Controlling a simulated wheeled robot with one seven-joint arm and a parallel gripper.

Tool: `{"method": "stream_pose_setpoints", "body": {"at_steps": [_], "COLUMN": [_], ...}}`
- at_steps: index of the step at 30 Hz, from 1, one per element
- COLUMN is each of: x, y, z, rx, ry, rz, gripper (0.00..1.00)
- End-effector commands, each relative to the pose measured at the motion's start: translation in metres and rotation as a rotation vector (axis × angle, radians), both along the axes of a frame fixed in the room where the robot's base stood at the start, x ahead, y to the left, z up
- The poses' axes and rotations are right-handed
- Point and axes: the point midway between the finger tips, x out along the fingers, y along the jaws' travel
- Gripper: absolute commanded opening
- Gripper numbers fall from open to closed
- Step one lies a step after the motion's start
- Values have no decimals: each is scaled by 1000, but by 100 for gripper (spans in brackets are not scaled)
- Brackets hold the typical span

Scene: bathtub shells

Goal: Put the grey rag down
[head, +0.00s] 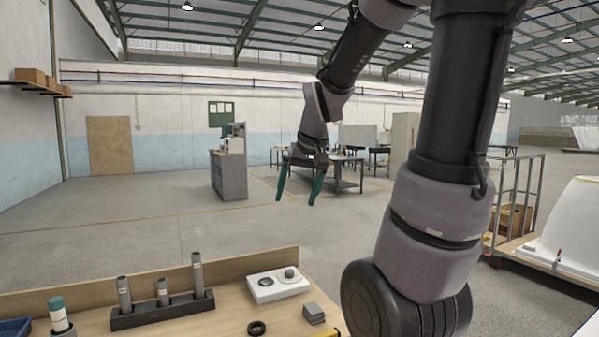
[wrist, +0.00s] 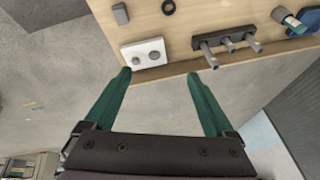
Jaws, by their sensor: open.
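A small folded grey thing, which looks like the grey rag (head: 314,313), lies on the wooden bench top near its right end. It also shows in the wrist view (wrist: 120,14), at the upper left. My gripper (head: 296,194) hangs in the air with its green fingers pointing down, above and behind the bench's back edge in the head view. In the wrist view my gripper (wrist: 159,75) has its fingers wide apart with nothing between them. It is apart from the grey rag.
The bench (head: 240,318) has a raised back board. On it are a white block with round parts (head: 277,285), a black ring (head: 257,328), a dark holder with upright grey cylinders (head: 163,311), a green-capped bottle (head: 58,314) and a blue tray (head: 14,328). A trolley (head: 515,210) stands right.

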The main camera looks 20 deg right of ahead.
Motion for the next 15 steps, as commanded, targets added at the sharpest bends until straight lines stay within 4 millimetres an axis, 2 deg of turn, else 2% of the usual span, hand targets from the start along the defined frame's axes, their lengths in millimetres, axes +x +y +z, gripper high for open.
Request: {"method": "stream_pose_setpoints", "body": {"at_steps": [1, 6, 10, 15], "x": [-17, -66, -92, -106], "y": [8, 27, 35, 40], "z": [19, 54, 66, 71], "rx": [17, 82, 118, 140], "ry": [-43, -130, -172, -191], "rz": [-13, -57, -80, -91], "gripper": [89, 89, 89, 89]}}
